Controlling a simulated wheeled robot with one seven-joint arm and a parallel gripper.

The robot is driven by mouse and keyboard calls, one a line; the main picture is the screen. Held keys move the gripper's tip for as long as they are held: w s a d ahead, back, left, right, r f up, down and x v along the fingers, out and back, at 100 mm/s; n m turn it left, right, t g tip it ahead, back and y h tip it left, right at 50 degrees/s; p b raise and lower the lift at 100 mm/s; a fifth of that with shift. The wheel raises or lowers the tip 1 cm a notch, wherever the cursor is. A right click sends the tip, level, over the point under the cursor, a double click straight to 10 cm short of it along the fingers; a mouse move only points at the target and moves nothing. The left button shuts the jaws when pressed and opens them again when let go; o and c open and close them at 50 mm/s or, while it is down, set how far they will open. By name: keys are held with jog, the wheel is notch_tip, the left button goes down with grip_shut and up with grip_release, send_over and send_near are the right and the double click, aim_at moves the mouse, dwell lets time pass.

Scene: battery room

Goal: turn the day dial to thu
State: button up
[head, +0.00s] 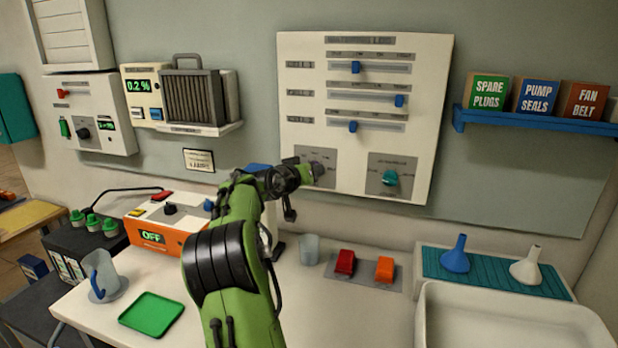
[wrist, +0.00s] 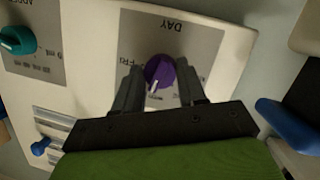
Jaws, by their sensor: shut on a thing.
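The day dial (wrist: 160,72) is a purple knob on a grey plate (wrist: 205,42) lettered DAY, which reads upside down in the wrist view. Its white pointer mark is directed down and slightly left in that view. Lettering that looks like FRI stands left of the knob; the other day names are hidden by the fingers or too small to read. My gripper (wrist: 160,88) is shut on the knob, with one dark finger on each side. In the head view my gripper (head: 304,173) reaches the plate at the lower left of the white wall panel (head: 430,110), mostly covering the dial.
A teal dial (head: 390,177) sits to the right on the same panel, below three blue sliders (head: 355,67). On the counter below are an orange OFF box (head: 165,232), a grey cup (head: 310,249), and red and orange switches (head: 345,262). A blue shelf (head: 540,122) is at right.

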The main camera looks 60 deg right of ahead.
jog(key=m+t+b, duration=0.1)
jog(key=m, duration=0.1)
jog(key=m+t+b, duration=0.1)
jog(key=m+b, duration=0.1)
jog(key=shift+s+m+y, duration=0.2)
jog(key=shift+m+y, duration=0.2)
dwell(0.4)
jog(key=o, duration=1)
jog(key=shift+o, duration=0.2)
jog(key=v, duration=1.5)
jog(key=shift+s+a+p, duration=0.2)
jog(key=shift+a+p, duration=0.1)
jog(key=shift+a, duration=0.05)
